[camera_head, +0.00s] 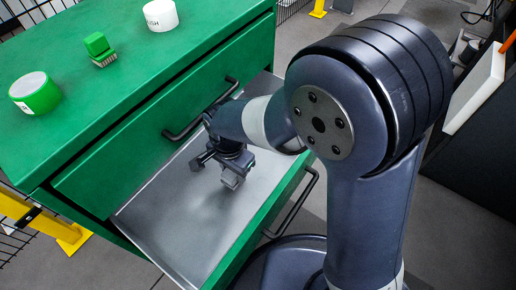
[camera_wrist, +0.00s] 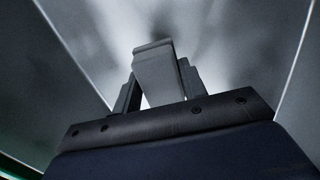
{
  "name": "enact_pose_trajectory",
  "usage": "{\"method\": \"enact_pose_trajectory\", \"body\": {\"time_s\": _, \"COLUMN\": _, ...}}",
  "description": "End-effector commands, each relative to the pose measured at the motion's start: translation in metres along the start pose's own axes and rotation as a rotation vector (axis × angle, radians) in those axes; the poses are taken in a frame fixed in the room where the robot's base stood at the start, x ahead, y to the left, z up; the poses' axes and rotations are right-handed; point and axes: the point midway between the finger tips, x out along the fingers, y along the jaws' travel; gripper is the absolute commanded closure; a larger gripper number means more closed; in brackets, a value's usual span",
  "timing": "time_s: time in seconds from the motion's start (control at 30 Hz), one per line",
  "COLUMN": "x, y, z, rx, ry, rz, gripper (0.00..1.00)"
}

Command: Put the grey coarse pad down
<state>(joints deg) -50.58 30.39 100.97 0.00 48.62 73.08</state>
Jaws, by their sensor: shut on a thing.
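The grey coarse pad (camera_wrist: 156,74) is a small light grey block between the fingers of my gripper (camera_wrist: 158,90) in the wrist view. In the head view my gripper (camera_head: 232,170) points down into an open drawer (camera_head: 180,245) and is shut on the pad (camera_head: 231,182). The drawer floor is bare grey metal around the pad. I cannot tell whether the pad's lower end touches the floor.
The green cabinet (camera_head: 125,75) has a closed upper drawer with a dark handle (camera_head: 200,110) close to my arm. On its top stand a green-and-white round container (camera_head: 35,93), a green brush (camera_head: 99,48) and a white container (camera_head: 161,14). The drawer's front handle (camera_head: 296,205) is beside my arm.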

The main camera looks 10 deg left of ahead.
Motion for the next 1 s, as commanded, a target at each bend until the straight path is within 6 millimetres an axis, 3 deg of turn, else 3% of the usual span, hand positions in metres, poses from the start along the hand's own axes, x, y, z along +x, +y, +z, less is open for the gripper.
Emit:
{"method": "enact_pose_trajectory", "body": {"time_s": 0.1, "x": 0.001, "y": 0.000, "z": -0.035, "rx": 0.008, "ry": 0.000, "rz": -0.001, "gripper": 0.78}}
{"method": "enact_pose_trajectory", "body": {"time_s": 0.3, "x": 0.000, "y": 0.000, "z": -0.074, "rx": 0.004, "ry": 0.000, "rz": 0.000, "gripper": 0.78}}
{"method": "enact_pose_trajectory", "body": {"time_s": 0.53, "x": 0.000, "y": 0.000, "z": -0.091, "rx": 0.002, "ry": 0.000, "rz": 0.000, "gripper": 0.78}}
{"method": "enact_pose_trajectory", "body": {"time_s": 0.67, "x": 0.001, "y": 0.000, "z": -0.114, "rx": 0.005, "ry": 0.000, "rz": -0.001, "gripper": 0.78}}
{"method": "enact_pose_trajectory", "body": {"time_s": 0.8, "x": 0.025, "y": 0.000, "z": -0.112, "rx": -0.001, "ry": 0.000, "rz": 0.001, "gripper": 0.78}}
{"method": "enact_pose_trajectory", "body": {"time_s": 1.0, "x": 0.028, "y": 0.000, "z": -0.112, "rx": -0.001, "ry": 0.000, "rz": 0.001, "gripper": 0.78}}
